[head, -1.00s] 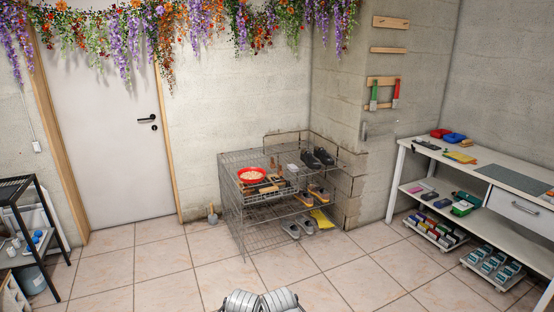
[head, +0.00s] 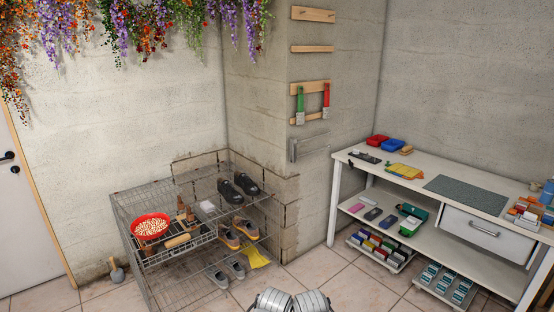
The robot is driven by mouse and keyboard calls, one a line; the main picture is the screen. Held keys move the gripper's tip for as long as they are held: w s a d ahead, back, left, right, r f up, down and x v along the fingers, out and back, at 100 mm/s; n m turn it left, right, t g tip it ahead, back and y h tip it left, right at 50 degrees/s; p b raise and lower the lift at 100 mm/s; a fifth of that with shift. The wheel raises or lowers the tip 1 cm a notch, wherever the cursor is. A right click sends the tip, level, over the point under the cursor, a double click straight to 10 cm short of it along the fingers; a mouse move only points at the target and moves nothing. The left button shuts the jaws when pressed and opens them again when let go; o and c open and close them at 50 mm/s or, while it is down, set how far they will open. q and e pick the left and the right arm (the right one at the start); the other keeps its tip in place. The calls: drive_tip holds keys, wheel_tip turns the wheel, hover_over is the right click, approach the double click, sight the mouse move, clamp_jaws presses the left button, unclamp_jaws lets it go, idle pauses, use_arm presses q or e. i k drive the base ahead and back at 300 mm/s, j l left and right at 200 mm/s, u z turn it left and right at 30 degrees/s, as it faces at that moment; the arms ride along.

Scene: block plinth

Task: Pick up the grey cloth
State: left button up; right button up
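I cannot pick out a grey cloth for certain in the head view. A flat dark grey sheet (head: 466,194) lies on the white workbench at the right; I cannot tell whether it is cloth or a mat. A small pale grey item (head: 208,207) sits on the wire rack's upper level, too small to identify. A yellow cloth-like item (head: 256,257) lies on the rack's lower level. Neither of my grippers is in view; only ridged pale parts of my own body show at the bottom edge.
The wire rack (head: 165,283) stands against the wall corner, with a red bowl (head: 150,226) and several shoes. The white workbench (head: 420,181) has loaded lower shelves and low trolleys beneath. Tiled floor (head: 345,288) is free between rack and bench. A small trowel-like tool (head: 116,273) leans by the wall.

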sight(206, 205)
drive_tip(key=i+u, duration=0.15)
drive_tip(key=i, duration=0.35)
drive_tip(key=i+l+u, duration=0.2)
drive_tip(key=i, duration=0.25)
drive_tip(key=i+l+u, duration=0.15)
drive_tip(key=i, duration=0.35)
drive_tip(key=i+l+u, duration=0.15)
drive_tip(key=i+u, duration=0.25)
drive_tip(key=i+l+u, duration=0.2)
drive_tip(key=u, duration=0.15)
drive_tip(key=i+l+u, duration=0.25)
drive_tip(key=l+u, duration=0.15)
drive_tip(key=i+l+u, duration=0.2)
drive_tip(key=l+u, duration=0.2)
drive_tip(key=i+l+u, duration=0.2)
drive_tip(key=l, duration=0.2)
drive_tip(key=l+u, duration=0.15)
drive_tip(key=l, duration=0.3)
drive_tip(key=i+l+u, duration=0.2)
drive_tip(key=l, duration=0.2)
drive_tip(key=k, duration=0.1)
